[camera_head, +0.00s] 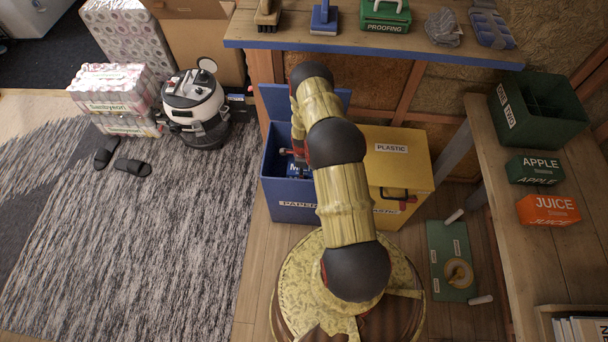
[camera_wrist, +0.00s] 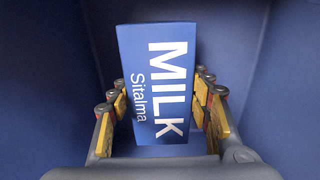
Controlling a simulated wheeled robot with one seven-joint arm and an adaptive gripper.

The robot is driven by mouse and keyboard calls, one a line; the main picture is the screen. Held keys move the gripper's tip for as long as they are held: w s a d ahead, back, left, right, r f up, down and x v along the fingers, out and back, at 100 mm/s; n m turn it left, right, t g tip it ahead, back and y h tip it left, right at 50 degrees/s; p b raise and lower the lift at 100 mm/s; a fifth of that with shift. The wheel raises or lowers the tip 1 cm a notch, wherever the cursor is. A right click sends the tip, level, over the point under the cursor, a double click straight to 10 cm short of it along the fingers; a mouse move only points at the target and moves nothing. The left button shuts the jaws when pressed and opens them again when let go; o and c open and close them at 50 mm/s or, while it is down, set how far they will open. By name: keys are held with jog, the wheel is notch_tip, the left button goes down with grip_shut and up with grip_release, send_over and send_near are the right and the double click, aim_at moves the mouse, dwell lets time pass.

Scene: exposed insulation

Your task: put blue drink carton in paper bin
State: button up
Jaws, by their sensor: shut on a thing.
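The blue drink carton (camera_wrist: 158,85), lettered "MILK Sitalma", is between the fingers of my gripper (camera_wrist: 162,105) in the wrist view. The fingers are shut on its two sides. Blue walls of the paper bin surround the carton in that view. In the head view the blue paper bin (camera_head: 297,206) stands with its lid up, and a small part of the carton (camera_head: 293,171) shows inside its opening. My arm hides most of the gripper and part of the bin there. I cannot tell whether the carton touches the bin's floor.
The yellow plastic bin (camera_head: 405,165) stands closed just right of the paper bin. A wooden shelf (camera_head: 400,50) with brushes and a green box is behind. A white and black vacuum cleaner (camera_head: 194,105) is to the left. A table (camera_head: 500,190) with cartons is at right.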

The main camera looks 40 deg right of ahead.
notch_tip(320, 180, down, 2)
jog(key=shift+r, duration=0.15)
jog(key=shift+f+b, duration=0.5)
jog(key=shift+b, duration=0.1)
jog(key=shift+f, duration=0.2)
jog(key=o, duration=0.8)
jog(key=shift+r, duration=0.1)
jog(key=shift+o, duration=0.6)
